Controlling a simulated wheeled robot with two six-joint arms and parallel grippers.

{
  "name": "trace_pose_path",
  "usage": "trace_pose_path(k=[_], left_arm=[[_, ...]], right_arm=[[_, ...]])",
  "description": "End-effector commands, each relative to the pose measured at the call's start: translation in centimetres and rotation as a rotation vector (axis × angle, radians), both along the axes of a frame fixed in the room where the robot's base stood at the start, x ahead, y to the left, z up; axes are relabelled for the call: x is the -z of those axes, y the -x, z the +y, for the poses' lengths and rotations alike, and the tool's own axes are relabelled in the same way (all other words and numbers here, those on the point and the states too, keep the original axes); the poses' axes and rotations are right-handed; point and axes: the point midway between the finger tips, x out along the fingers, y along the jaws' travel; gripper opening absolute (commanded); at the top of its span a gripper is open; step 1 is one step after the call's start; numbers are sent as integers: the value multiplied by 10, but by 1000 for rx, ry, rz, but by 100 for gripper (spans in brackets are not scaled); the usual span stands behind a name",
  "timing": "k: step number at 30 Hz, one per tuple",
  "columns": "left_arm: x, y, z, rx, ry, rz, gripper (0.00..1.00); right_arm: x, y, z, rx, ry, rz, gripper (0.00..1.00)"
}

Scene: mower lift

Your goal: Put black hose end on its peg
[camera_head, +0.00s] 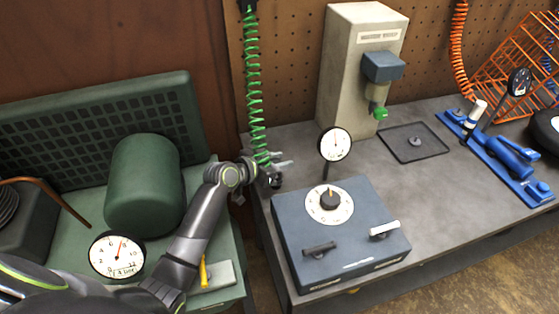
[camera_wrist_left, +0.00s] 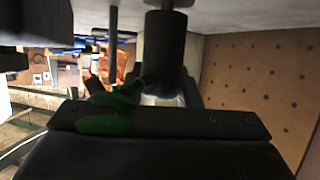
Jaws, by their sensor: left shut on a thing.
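My left gripper (camera_head: 274,170) is at the bottom of the green coiled hose (camera_head: 253,85), above the back left of the grey bench. It is shut on the black hose end (camera_head: 275,181), which is small and partly hidden by the fingers. In the left wrist view a dark cylinder, which looks like the hose end (camera_wrist_left: 165,50), stands at the jaws, with green pieces (camera_wrist_left: 115,105) beside it. I cannot make out its peg in either view. My right gripper is not in view.
A blue-grey box (camera_head: 290,232) with a dial, a gauge and two handles stands in front of the gripper. A tall beige dispenser (camera_head: 350,65) stands behind, with a black tray (camera_head: 400,155) to its right. A green tank (camera_head: 145,185) is at left. An orange crate (camera_head: 515,60) is at back right.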

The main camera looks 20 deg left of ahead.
Motion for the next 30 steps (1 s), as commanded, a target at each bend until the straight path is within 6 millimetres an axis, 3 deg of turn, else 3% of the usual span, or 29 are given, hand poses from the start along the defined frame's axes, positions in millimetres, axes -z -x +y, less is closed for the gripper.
trace_pose_path(k=[14, 15, 17, 30], left_arm=[[10, 0, 0, 0, 1, -1, 0], [10, 0, 0, 0, 1, -1, 31], [9, 0, 0, 0, 1, -1, 39], [4, 8, 5, -1, -1, 1, 39]], right_arm=[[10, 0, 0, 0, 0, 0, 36], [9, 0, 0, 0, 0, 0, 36], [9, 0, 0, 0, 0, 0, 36], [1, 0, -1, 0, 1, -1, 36]])
